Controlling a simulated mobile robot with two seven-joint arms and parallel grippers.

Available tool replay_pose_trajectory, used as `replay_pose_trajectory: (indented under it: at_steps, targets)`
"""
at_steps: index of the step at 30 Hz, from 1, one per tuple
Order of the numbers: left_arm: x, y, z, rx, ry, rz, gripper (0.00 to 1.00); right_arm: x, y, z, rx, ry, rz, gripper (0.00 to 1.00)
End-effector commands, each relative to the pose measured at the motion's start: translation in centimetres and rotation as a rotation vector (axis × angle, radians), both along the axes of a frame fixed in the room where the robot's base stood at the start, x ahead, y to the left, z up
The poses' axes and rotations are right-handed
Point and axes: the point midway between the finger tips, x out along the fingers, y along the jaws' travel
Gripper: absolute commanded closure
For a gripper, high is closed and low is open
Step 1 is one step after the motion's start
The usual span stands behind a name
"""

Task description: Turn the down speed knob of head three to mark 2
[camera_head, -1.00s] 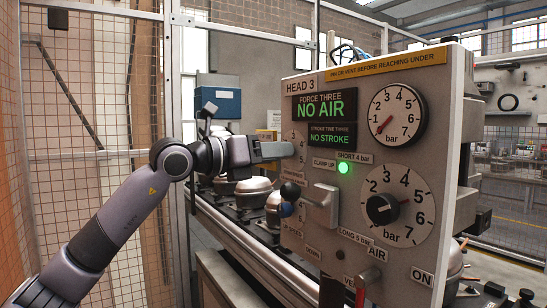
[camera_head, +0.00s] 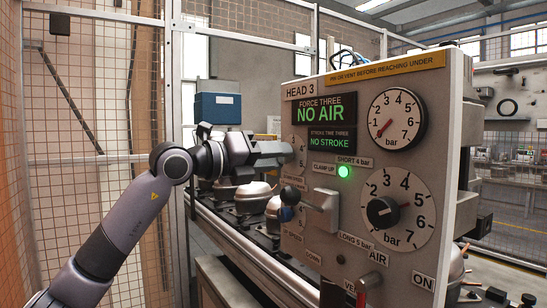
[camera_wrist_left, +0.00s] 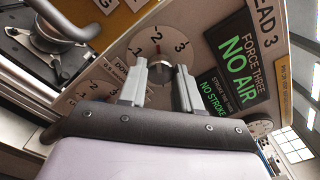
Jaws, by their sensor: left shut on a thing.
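The head three panel (camera_head: 440,130) stands at the right in the head view. My left gripper (camera_head: 287,152) reaches its left edge from the left, over a small white dial (camera_head: 299,140) that it partly hides. In the left wrist view my left gripper (camera_wrist_left: 160,88) has its two fingers on either side of the dark knob (camera_wrist_left: 159,72) and is shut on it. The dial around it (camera_wrist_left: 140,46) shows 1, 2 and 3, with a label starting "DOWN" beside it. A red pointer tip shows close to the 2. The knob's lower part is hidden.
A second small dial (camera_wrist_left: 92,90) lies beside the gripped one. Two pressure dials (camera_head: 397,119) fill the panel's right side.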

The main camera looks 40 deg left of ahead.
Motion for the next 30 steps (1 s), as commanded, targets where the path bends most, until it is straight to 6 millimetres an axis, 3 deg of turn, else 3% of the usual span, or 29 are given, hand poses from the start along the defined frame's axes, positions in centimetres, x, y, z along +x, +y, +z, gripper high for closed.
replay_pose_trajectory:
  at_steps: [7,8,10,21,30]
  targets:
    - [0.0,0.1,0.1,0.000,-0.004,0.002,0.97,0.0,-0.1,0.0,-0.001,0.000,-0.001,0.57]
    - [0.0,0.1,0.1,0.000,-0.004,0.002,0.64,0.0,-0.1,0.0,-0.001,0.000,-0.001,0.57]
    - [0.0,0.1,0.1,0.000,-0.003,0.001,0.41,0.0,-0.1,0.0,-0.001,0.000,-0.001,0.57]
    - [-0.4,0.3,-0.1,0.001,-0.002,0.003,0.41,0.0,-0.1,-0.3,-0.001,0.000,-0.002,0.57]
    - [-4.4,1.9,-0.3,0.005,-0.002,0.004,0.41,0.1,0.2,-1.5,0.008,0.006,-0.001,0.57]
